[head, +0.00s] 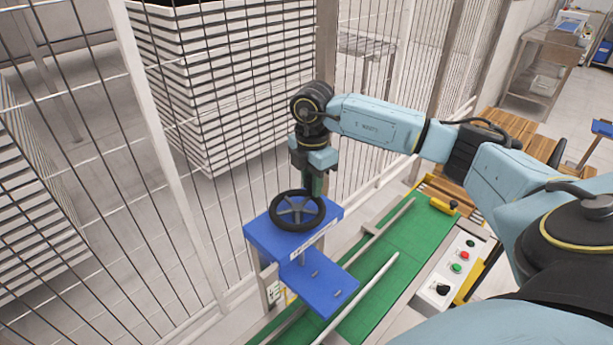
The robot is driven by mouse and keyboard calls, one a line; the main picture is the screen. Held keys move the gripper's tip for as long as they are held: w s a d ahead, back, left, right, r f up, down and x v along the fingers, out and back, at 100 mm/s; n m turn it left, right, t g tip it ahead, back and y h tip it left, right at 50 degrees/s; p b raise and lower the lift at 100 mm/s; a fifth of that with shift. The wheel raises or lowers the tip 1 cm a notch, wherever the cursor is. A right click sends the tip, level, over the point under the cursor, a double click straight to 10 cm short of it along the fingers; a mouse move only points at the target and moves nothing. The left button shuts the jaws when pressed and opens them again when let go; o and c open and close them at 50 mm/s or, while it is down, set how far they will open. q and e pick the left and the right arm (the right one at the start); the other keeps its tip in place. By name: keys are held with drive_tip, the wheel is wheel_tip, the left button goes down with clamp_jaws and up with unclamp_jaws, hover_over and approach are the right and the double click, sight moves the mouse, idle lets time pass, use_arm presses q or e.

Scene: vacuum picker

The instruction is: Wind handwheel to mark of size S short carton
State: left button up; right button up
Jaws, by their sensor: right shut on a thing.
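The black handwheel (287,223) lies flat on top of a blue housing (262,236). My right gripper (314,192) points down at the wheel's far right rim and is shut on the handwheel; the exact contact is small and partly hidden by the fingers. A pale label strip (312,238) runs along the housing's front edge, but its marks are too small to read. A small marked plate (276,291) sits below the housing. My left gripper is not in view.
A green conveyor (376,268) with pale guide rails (370,283) runs beneath the blue housing. A control panel with buttons (457,268) stands at its right. A wire fence (190,200) rises close behind and left, with stacked sheets (215,90) beyond it.

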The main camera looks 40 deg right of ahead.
drive_tip(key=shift+s+d+r+m+p, duration=0.1)
drive_tip(key=shift+s+m+p, duration=0.25)
drive_tip(key=shift+m, duration=0.55)
drive_tip(key=o, duration=0.9)
drive_tip(key=shift+s, duration=0.1)
wheel_tip(320, 180, up, 13)
drive_tip(key=shift+r+b, duration=0.2)
drive_tip(key=shift+b, duration=0.45)
